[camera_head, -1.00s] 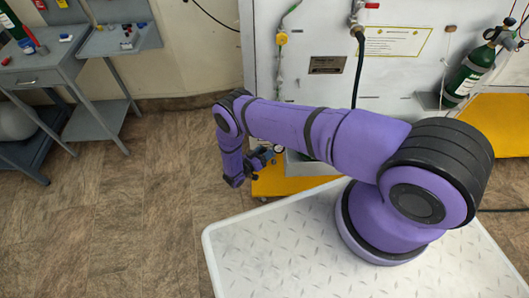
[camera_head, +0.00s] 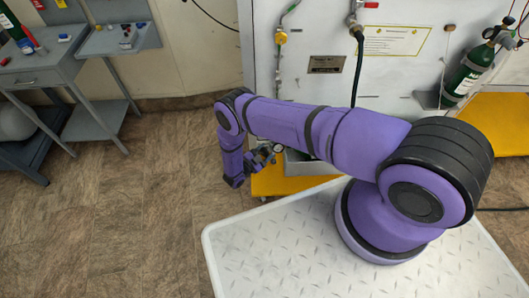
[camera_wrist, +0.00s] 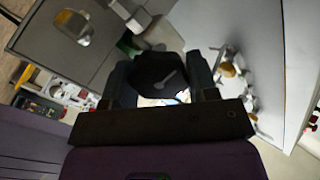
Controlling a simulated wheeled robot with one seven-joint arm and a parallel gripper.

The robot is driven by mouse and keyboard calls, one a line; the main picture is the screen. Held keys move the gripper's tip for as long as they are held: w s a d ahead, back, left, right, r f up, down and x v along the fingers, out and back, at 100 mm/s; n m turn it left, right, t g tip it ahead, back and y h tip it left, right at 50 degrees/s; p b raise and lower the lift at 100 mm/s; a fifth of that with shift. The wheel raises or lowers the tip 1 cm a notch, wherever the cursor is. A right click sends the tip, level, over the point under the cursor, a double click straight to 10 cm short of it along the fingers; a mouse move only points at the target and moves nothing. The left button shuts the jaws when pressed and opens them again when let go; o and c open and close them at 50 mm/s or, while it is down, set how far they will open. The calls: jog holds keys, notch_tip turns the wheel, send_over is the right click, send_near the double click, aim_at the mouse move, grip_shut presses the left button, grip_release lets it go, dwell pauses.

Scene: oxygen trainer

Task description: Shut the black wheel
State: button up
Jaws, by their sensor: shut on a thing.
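The black wheel (camera_wrist: 160,72) is a dark, many-sided knob with a paler streak on its face, in the middle of the wrist view. My gripper (camera_wrist: 161,84) has one finger on each side of it and is shut on it. In the head view my gripper (camera_head: 262,155) is small, at the lower front of the white panel, beside a small round gauge (camera_head: 278,148). The wheel cannot be made out there, as my gripper and arm hide that spot.
The white panel (camera_head: 400,75) carries a yellow knob (camera_head: 281,38), a red-handled valve (camera_head: 357,12) with a dark hose, and a green cylinder (camera_head: 463,80). A yellow base (camera_head: 285,181) lies below. Grey tables (camera_head: 45,68) stand at left; floor between is clear.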

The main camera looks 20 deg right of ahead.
jog(key=m, duration=0.5)
jog(key=shift+s+f, duration=0.1)
jog(key=m, duration=0.6)
jog(key=shift+f, duration=0.1)
jog(key=m, duration=0.5)
jog(key=shift+f, duration=0.1)
jog(key=shift+m, duration=2.4)
jog(key=o, duration=0.9)
jog(key=shift+a, duration=0.1)
